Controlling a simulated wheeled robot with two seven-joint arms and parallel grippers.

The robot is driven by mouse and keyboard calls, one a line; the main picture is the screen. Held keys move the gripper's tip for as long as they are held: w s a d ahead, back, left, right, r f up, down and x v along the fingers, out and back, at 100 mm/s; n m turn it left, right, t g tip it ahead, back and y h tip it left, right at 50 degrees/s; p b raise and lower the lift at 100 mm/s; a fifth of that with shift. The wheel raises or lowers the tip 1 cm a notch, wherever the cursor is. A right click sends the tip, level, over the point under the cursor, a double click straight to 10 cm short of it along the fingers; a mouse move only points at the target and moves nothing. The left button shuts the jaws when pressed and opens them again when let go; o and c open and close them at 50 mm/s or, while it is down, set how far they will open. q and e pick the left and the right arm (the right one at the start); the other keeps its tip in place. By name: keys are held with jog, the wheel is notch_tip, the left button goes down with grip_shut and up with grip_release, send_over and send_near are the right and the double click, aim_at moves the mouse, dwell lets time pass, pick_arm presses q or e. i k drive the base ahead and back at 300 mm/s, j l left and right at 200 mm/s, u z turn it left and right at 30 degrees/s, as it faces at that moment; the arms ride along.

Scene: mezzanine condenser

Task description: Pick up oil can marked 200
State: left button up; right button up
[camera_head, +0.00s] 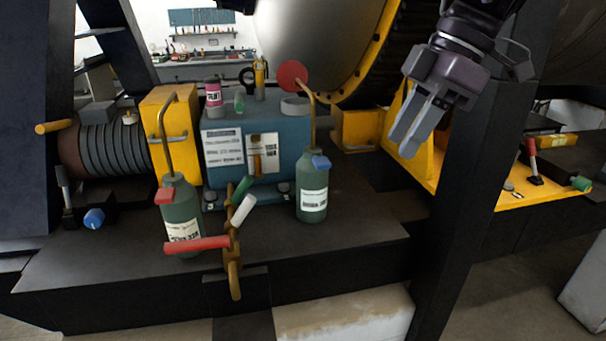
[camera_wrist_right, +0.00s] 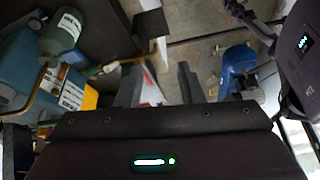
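Two green oil cans with thin brass spouts stand upright on the dark bench. The left can (camera_head: 181,205) has a red lever and a cream label. The right can (camera_head: 312,196) has a blue lever and a white label. The label numbers are too small to read surely. My right gripper (camera_head: 403,146) is open and empty, above and to the right of the right can, apart from it. In the right wrist view, the gripper (camera_wrist_right: 157,82) shows its fingers spread with nothing between them. A green can (camera_wrist_right: 61,33) lies at upper left there. My left gripper is not in view.
A blue box (camera_head: 285,143) stands behind the cans, with a pink-labelled tin (camera_head: 213,94) on top. A brass valve with a red handle (camera_head: 197,245) is near the left can. A dark post (camera_head: 466,200) rises right of the bench. Bench space right of the right can is clear.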

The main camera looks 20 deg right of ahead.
aim_at(312, 184)
jog(key=i, duration=0.95)
